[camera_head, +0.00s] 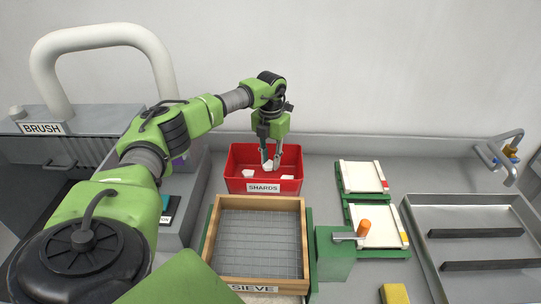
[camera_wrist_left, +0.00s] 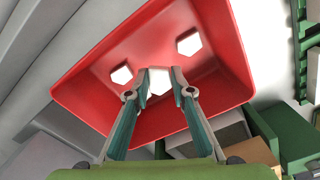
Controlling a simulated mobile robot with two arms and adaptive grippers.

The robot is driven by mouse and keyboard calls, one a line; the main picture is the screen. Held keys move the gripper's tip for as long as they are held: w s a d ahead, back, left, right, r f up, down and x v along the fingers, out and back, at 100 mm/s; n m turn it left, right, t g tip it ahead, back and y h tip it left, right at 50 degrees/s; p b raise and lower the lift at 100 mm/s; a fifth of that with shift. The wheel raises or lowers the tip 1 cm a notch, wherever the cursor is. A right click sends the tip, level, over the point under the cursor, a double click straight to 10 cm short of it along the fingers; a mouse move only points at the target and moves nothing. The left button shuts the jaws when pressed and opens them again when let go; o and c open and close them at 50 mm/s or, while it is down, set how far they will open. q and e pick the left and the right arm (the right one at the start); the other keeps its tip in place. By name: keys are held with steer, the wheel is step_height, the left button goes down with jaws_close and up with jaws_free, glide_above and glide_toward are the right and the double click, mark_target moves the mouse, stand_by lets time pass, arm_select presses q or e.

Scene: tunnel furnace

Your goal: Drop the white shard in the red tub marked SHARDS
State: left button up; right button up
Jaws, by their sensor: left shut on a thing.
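The red tub (camera_head: 236,160) stands at the back middle of the bench with the label SHARDS on its front; it fills much of the left wrist view (camera_wrist_left: 88,92). My left gripper (camera_head: 268,163) points down inside the tub's outline, its fingers (camera_wrist_left: 159,78) shut on a white shard (camera_head: 267,167). The shard also shows between the fingertips in the left wrist view (camera_wrist_left: 159,84). Two other white shards lie on the tub floor, one at left (camera_head: 248,174) and one at right (camera_head: 287,178). The held shard's exact height over the floor is unclear. My right gripper is not in view.
A wooden-framed sieve (camera_head: 302,235) stands in front of the tub. A green block with an orange-knobbed lever (camera_head: 335,258), green-edged white boards (camera_head: 362,176) and a grey sink (camera_head: 480,215) are to the right. A grey BRUSH unit (camera_head: 90,125) stands at left.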

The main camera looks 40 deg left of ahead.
arm_select(q)
steer(key=shift+f+b, duration=1.35)
steer(key=shift+f, duration=1.4)
steer(key=o, duration=1)
steer(key=shift+r, duration=0.1)
step_height(320, 180, up, 12)
steer(key=shift+f, duration=0.1)
